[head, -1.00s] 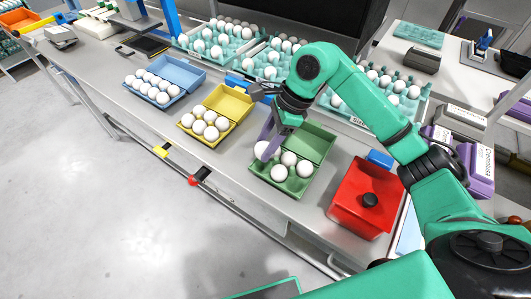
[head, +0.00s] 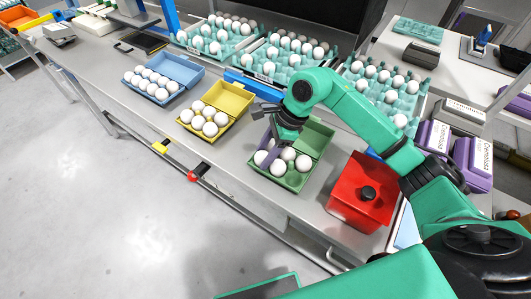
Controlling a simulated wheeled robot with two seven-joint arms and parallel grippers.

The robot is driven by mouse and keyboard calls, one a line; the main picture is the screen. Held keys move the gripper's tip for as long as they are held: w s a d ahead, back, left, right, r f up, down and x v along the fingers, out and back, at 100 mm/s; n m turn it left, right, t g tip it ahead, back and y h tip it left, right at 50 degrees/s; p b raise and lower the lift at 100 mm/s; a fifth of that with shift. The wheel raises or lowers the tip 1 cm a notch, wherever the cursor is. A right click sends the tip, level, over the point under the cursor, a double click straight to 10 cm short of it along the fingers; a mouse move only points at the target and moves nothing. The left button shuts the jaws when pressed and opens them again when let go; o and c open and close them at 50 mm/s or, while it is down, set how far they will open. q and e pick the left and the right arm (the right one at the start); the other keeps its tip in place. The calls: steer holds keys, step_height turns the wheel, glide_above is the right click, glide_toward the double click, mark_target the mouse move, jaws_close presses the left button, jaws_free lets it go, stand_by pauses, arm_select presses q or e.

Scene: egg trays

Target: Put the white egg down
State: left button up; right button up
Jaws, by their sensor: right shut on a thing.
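My right gripper (head: 266,148) has purple fingers and points down over the left side of the open green egg carton (head: 272,181). It is shut on a white egg (head: 260,158), which sits low at the carton's left corner, close beside the other eggs. Whether this egg touches the bottom of its cup is hidden. Several more white eggs (head: 288,154) lie in the carton. The carton's lid stands open behind them, partly covered by my right arm. My left gripper is not in view.
A red box with a black knob (head: 353,210) stands right of the green carton. A yellow carton (head: 236,100) and a blue carton (head: 187,74), both with eggs, stand to the left. Teal egg trays (head: 264,70) line the back. The table's front edge is close to the green carton.

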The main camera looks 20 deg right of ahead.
steer(key=o, duration=0.7)
steer(key=shift+s+f, duration=0.25)
steer(key=shift+f, duration=0.35)
steer(key=shift+w+r+p, duration=0.1)
steer(key=shift+r+p, duration=0.85)
steer(key=shift+p, duration=0.2)
steer(key=shift+w+d+r+b, duration=0.15)
steer(key=shift+d+r+b, duration=0.15)
steer(key=shift+b, duration=0.5)
steer(key=b+v, duration=0.2)
steer(key=v, duration=0.9)
steer(key=shift+a+r, duration=0.1)
steer(key=shift+a, duration=0.1)
